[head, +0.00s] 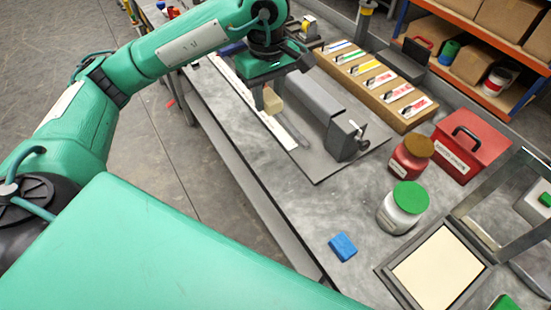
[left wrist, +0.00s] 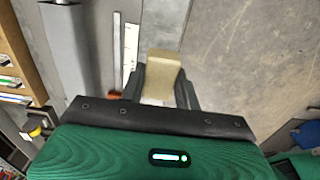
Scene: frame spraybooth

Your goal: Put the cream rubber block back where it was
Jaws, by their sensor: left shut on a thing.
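The cream rubber block (head: 272,101) is between the fingers of my left gripper (head: 264,97), low near the front edge of the workbench. In the left wrist view the cream block (left wrist: 163,66) stands out beyond the fingertips of my left gripper (left wrist: 165,85), which are shut on it. The fingers hide its sides. I cannot tell whether the block touches the bench. My right gripper is in neither view.
A long white strip (head: 236,84) and a grey tool with a long housing (head: 309,97) lie beside the block. A blue sponge (head: 343,247), a white jar with green lid (head: 401,210), a red jar (head: 410,160) and a red box (head: 465,152) stand further right.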

